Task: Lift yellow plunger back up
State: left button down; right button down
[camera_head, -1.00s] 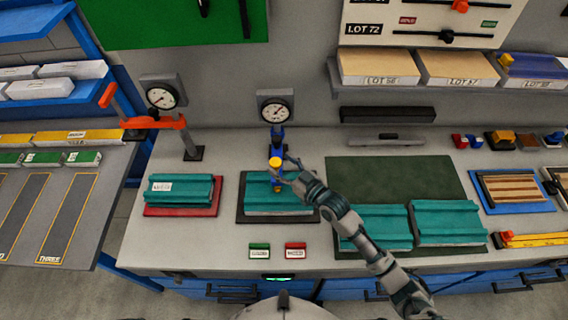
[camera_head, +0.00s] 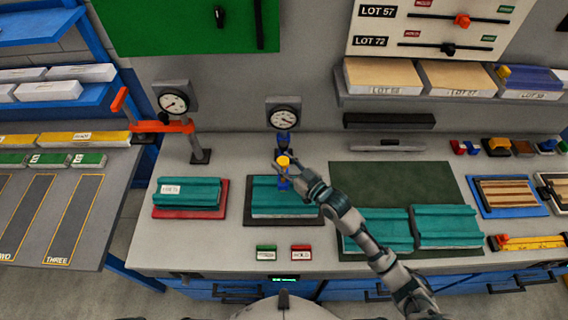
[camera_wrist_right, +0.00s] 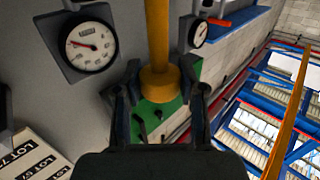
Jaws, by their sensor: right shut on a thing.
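The yellow plunger (camera_head: 283,161) is upright on the blue press stand, above the teal panel (camera_head: 270,207) on its dark mat. My right gripper (camera_head: 281,167) is shut on the plunger, with its arm coming from the lower right. In the right wrist view, the yellow plunger's shaft and wide collar (camera_wrist_right: 158,82) stand between the two dark fingers of my right gripper (camera_wrist_right: 160,98). The gripper partly hides the plunger's lower part in the head view. My left gripper is not in view.
A round gauge (camera_head: 285,117) stands just behind the plunger. An orange-armed clamp stand (camera_head: 165,127) is to the left. A teal panel on a red mat (camera_head: 157,213) lies left, and more teal panels (camera_head: 445,226) lie right. Green and red labels (camera_head: 266,253) are in front.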

jog(key=shift+w+r, duration=0.15)
jog(key=shift+r, duration=0.2)
jog(key=c, duration=1)
grip_release()
jog(key=shift+a, duration=0.15)
jog(key=o, duration=0.3)
jog(key=shift+w+f, duration=0.1)
jog(key=shift+w, duration=0.05)
jog(key=shift+o, duration=0.2)
jog(key=shift+w+f, duration=0.1)
jog(key=shift+s+d, duration=0.2)
jog(key=shift+s, duration=0.05)
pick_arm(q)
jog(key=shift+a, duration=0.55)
pick_arm(e)
jog(key=v, duration=1.1)
jog(key=shift+d, duration=0.25)
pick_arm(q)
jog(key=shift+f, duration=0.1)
pick_arm(e)
jog(key=shift+s+f, duration=0.1)
